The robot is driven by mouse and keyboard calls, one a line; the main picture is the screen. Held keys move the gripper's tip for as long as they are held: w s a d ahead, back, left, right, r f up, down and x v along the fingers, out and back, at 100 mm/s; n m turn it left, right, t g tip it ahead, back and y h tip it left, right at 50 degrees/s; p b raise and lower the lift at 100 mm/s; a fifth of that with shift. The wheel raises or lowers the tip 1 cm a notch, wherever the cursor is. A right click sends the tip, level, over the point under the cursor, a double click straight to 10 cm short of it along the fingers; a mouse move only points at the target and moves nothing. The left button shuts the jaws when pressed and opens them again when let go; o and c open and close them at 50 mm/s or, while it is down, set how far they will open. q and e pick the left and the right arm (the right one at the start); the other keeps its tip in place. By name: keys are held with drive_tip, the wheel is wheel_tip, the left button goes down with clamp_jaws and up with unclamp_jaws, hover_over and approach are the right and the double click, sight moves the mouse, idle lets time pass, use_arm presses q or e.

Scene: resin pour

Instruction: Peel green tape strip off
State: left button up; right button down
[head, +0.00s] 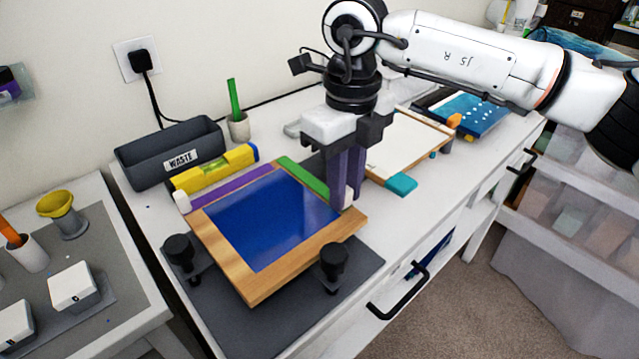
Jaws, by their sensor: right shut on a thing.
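The green tape strip (301,176) runs along the back right edge of a wooden-framed panel (255,290) filled with glossy blue resin (268,220). A purple strip (230,191) lies along the back left edge, with a white tab (182,201) at its left end. My right gripper (346,203) points down at the panel's right corner, at the near end of the green strip. Its fingers are shut on a white tab (348,197) there, partly hidden by the fingers. The green strip still lies along the edge. My left gripper is out of view.
Black knobs (333,261) stand on the dark mat (300,308) at the panel's front. A grey WASTE bin (135,172) and a yellow level (214,168) are behind left. A white framed board (405,145) with a teal block (400,185) lies right of my gripper.

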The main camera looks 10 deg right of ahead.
drive_tip(key=shift+r, duration=0.5)
drive_tip(key=shift+r+p, duration=0.5)
drive_tip(key=shift+r+p, duration=1.75)
drive_tip(key=shift+r, duration=1.2)
drive_tip(key=shift+d, duration=0.1)
